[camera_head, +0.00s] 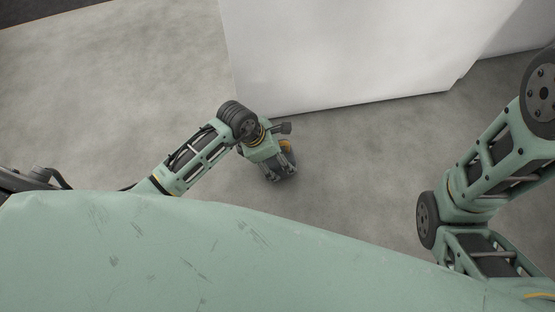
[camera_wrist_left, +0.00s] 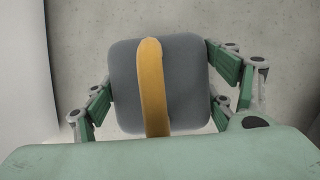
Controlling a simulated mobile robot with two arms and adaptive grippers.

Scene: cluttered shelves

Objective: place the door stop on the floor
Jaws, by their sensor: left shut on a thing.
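The door stop (camera_wrist_left: 190,85) is a dark grey rounded block with a yellow-orange strap over its middle. In the left wrist view it sits between the two finger linkages of my left gripper (camera_wrist_left: 162,100), which is shut on it. In the head view my left gripper (camera_head: 283,170) points down towards the grey floor (camera_head: 345,180), and a bit of the strap (camera_head: 287,149) shows beside it. Whether the door stop touches the floor cannot be told. My right arm is at the right edge of the head view; its gripper is out of view.
A large white box-like block (camera_head: 340,55) stands on the floor just beyond my left gripper; its pale side shows at the left of the left wrist view (camera_wrist_left: 25,75). The concrete floor is bare left of the block and between my arms.

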